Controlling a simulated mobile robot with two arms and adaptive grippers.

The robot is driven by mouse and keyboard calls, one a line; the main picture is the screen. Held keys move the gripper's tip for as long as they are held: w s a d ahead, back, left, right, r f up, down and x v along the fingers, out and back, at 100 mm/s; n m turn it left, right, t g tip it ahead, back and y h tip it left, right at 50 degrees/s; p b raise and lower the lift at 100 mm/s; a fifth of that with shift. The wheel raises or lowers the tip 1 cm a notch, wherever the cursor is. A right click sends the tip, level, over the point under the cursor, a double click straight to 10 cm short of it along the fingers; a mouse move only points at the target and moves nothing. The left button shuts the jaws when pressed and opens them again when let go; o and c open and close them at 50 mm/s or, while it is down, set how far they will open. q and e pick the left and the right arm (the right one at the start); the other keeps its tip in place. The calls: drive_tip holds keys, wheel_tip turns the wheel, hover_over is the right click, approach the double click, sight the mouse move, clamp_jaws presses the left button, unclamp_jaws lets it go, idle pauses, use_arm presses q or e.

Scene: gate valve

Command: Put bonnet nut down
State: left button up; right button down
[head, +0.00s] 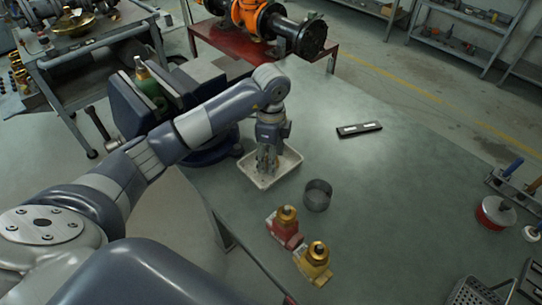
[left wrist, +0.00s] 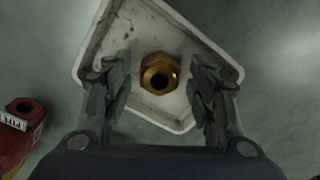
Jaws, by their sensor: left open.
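The bonnet nut (left wrist: 160,74) is a brass hexagonal piece with a dark round bore. It lies in a white tray (left wrist: 108,28) in the left wrist view. The tray also shows on the table in the head view (head: 288,163), where my gripper hides the nut. My left gripper (head: 267,168) points down over the tray. In the left wrist view its two fingers (left wrist: 160,95) are apart, one on each side of the nut, with gaps between them and it. My right gripper is not in view.
A bench vise (head: 150,95) holding a green and brass piece stands left of the tray. A dark round cup (head: 317,195), a red valve (head: 284,228) and a yellow valve (head: 314,264) stand nearer. A flat black object (head: 359,130) lies right, with clear table around it.

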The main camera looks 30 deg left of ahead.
use_arm(q)
wheel_tip(320, 180, up, 12)
drive_tip(key=p, duration=0.9)
drive_tip(key=shift+f, duration=0.1)
